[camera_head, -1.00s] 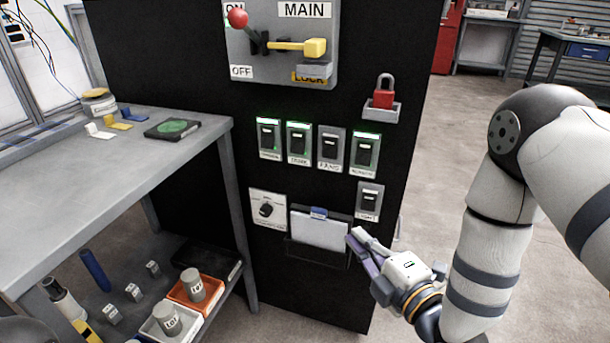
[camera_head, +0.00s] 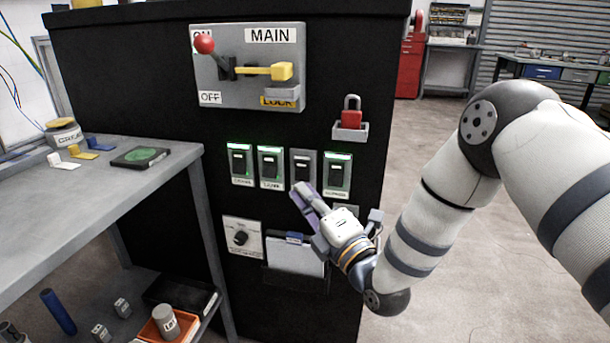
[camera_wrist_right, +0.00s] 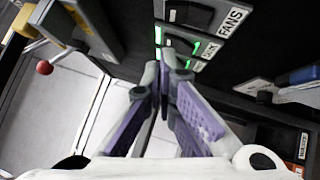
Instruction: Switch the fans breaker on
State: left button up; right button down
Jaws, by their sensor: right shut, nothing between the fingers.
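The fans breaker (camera_head: 302,166) is the third in a row of breakers on the black cabinet. Its top strip is dark, while the other breakers in the row glow green. It also shows at the top of the right wrist view (camera_wrist_right: 190,14), with its FANS label (camera_wrist_right: 232,20). My right gripper (camera_head: 301,190) is shut and empty, its fingertips just below the fans breaker and covering its label in the head view. In the right wrist view the fingertips (camera_wrist_right: 166,62) point toward the breaker row; contact cannot be told. My left gripper is not in view.
Lit breakers (camera_head: 271,167) and (camera_head: 337,174) flank the fans breaker. Above is the MAIN lever panel (camera_head: 225,92) and a red padlock (camera_head: 351,119). Below are a dial (camera_head: 241,237) and a document holder (camera_head: 295,257). A grey bench (camera_head: 100,200) stands left.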

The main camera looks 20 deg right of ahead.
aim_at(305, 173)
jog(key=w, duration=0.1)
jog(key=w+d+r, duration=0.1)
jog(key=w, duration=0.3)
jog(key=shift+d+r, duration=0.3)
jog(key=shift+d, duration=0.1)
jog(key=shift+r, duration=0.1)
